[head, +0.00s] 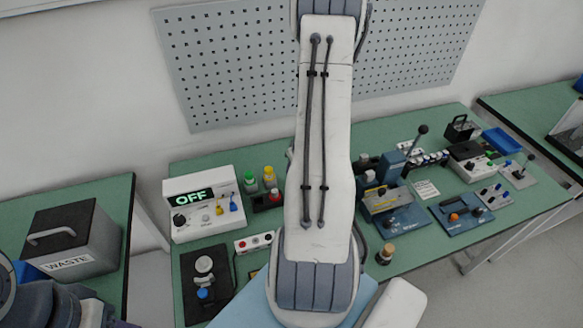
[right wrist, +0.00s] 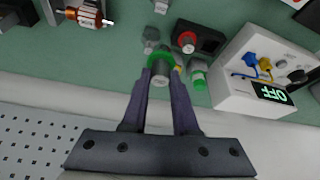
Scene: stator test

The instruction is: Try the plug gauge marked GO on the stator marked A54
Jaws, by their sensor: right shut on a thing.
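My right gripper (right wrist: 163,76) is shut on a plug gauge (right wrist: 160,62), a grey cylinder with a green ring, in the right wrist view. No GO lettering can be read on it. A copper-wound part with a pale shaft (right wrist: 86,17), possibly a stator, lies at the upper left of that view, apart from the gripper. Any A54 mark is unreadable. A red-ringed gauge (right wrist: 187,42) sits in a black block (right wrist: 209,38) beside the held gauge. In the head view my right arm hides the middle of the bench and my right gripper. My left gripper is out of frame.
A tester reading OFF (head: 203,203) stands left on the bench, near bottles with green (head: 250,181) and yellow (head: 269,174) caps. A WASTE bin (head: 72,242) stands on the left table. A lever press (head: 392,190) and blue fixture (head: 459,213) are at right.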

